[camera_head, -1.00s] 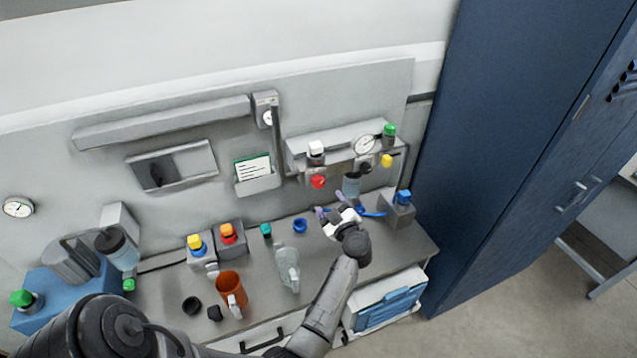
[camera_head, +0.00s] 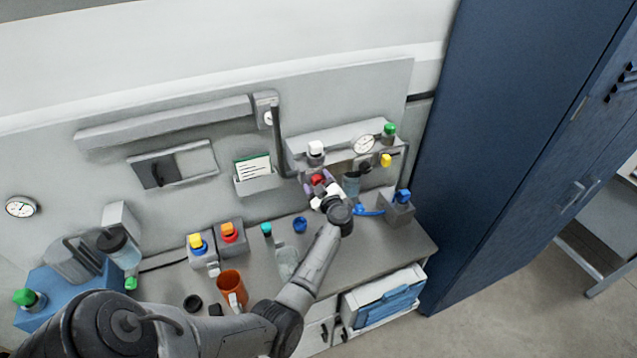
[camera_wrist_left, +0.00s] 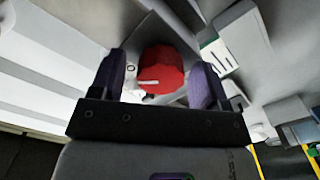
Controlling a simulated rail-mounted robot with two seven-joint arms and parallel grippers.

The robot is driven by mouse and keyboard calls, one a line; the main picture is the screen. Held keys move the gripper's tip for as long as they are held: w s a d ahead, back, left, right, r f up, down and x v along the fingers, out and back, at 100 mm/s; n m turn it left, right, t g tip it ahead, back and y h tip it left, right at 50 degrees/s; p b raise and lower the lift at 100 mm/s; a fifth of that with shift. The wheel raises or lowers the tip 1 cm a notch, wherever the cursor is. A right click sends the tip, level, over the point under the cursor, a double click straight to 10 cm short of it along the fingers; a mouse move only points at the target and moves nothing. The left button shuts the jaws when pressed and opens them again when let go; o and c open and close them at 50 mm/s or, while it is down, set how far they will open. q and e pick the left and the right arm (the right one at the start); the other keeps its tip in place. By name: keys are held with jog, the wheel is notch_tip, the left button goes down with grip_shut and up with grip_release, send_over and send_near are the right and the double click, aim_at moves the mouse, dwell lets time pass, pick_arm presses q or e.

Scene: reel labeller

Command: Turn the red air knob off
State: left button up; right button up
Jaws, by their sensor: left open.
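The red air knob (camera_head: 317,179) sits on the front of the grey panel unit on the back wall. In the left wrist view the red knob (camera_wrist_left: 162,70) lies between the two purple fingers, with a small white mark on its face. My left gripper (camera_head: 319,186) is open, with one finger on each side of the knob. In the left wrist view the open gripper (camera_wrist_left: 162,80) shows a gap beside the knob; I cannot tell whether a finger touches it. My right gripper is not in view.
A white knob (camera_head: 316,150), a round gauge (camera_head: 364,144), a yellow knob (camera_head: 386,160) and a green knob (camera_head: 389,130) surround the red one. A blue cabinet (camera_head: 510,130) stands at right.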

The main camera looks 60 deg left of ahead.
pick_arm(q)
jog(key=c, duration=0.9)
